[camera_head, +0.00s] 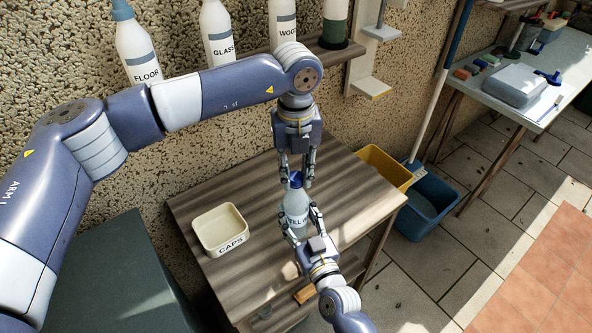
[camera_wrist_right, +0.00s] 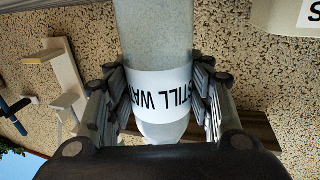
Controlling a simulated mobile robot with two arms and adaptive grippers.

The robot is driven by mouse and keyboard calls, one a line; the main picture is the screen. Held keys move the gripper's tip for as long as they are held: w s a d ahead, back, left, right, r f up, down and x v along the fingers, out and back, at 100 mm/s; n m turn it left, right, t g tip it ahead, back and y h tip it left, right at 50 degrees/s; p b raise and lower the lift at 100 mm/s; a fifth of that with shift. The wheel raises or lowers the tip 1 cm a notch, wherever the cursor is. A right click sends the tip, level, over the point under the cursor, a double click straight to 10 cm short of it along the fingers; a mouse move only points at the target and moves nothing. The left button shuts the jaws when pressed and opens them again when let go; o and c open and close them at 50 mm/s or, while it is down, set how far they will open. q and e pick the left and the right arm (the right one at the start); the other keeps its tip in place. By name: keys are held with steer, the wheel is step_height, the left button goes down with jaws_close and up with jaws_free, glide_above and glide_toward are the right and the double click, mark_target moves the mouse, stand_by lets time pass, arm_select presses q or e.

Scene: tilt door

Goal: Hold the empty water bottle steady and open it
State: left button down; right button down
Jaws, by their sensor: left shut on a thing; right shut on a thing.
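A clear water bottle (camera_head: 298,198) with a white "STILL WA..." label and a blue cap (camera_head: 296,179) stands about upright over the wooden table (camera_head: 350,225). My left gripper (camera_head: 296,176) points down from above and is shut on the blue cap. My right gripper (camera_head: 297,219) comes from the front and is shut on the bottle's body. In the right wrist view the bottle (camera_wrist_right: 155,45) shows upside down between the fingers of my right gripper (camera_wrist_right: 160,95), at its label. I cannot tell whether the bottle's base touches the table.
A cream tray marked "CAPS" (camera_head: 220,230) is on the table left of the bottle. A wooden block (camera_head: 305,293) lies near the table's front. Labelled bottles stand on the wall shelf (camera_head: 350,51) behind. A yellow bin (camera_head: 385,167) and a blue bin (camera_head: 429,203) stand right of the table.

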mark_target(296, 176)
arm_select(q)
steer(key=shift+n, duration=0.5)
steer(key=shift+r, duration=0.2)
steer(key=shift+r, duration=0.9)
steer(key=shift+r, duration=2.05)
arm_select(e)
steer(key=c, duration=0.7)
jaws_free()
